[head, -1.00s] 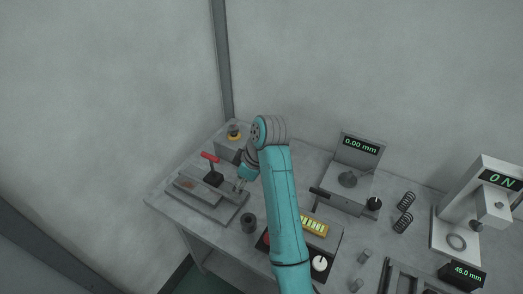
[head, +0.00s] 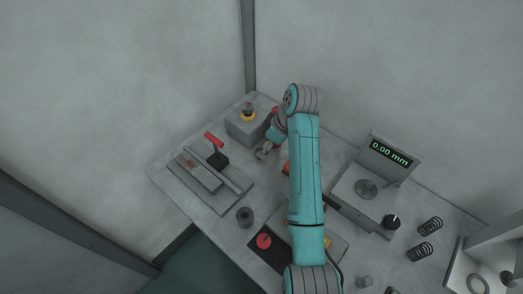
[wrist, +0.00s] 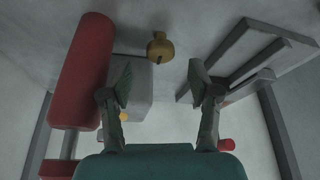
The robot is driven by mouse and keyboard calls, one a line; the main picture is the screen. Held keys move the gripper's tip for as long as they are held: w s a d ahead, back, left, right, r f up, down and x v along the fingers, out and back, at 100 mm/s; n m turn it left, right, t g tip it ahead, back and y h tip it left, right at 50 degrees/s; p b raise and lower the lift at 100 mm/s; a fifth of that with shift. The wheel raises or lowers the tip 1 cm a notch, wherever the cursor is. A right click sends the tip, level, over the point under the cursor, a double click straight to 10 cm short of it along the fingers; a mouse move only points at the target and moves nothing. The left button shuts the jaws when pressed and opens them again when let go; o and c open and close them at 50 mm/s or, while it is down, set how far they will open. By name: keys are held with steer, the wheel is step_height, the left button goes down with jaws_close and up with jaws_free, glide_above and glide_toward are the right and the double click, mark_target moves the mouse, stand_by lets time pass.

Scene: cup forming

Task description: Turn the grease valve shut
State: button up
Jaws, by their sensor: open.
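In the wrist view, a small round brass fitting (wrist: 158,47) with a dark slot, which looks like the grease valve, sits ahead of my gripper (wrist: 161,78). It lies between the lines of the two fingers, apart from the fingertips. A thin dark line runs from it toward a large red cylinder (wrist: 82,70) at left. The fingers are spread with nothing between them. In the head view, my gripper (head: 264,151) is just above the table, in front of the grey button box. I cannot make out the brass fitting there.
The grey box (head: 240,127) with a yellow-ringed button stands behind. A plate fixture (head: 232,203) with a red-handled lever (head: 214,138) is left. A dark ring (head: 245,217) stands in front. A gauge reading 0.00 mm (head: 388,153) and springs (head: 425,250) are right. The red cylinder is close to one finger.

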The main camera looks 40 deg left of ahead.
steer(key=shift+x, duration=2.7)
steer(key=shift+c, duration=0.2)
steer(key=c, duration=1.1)
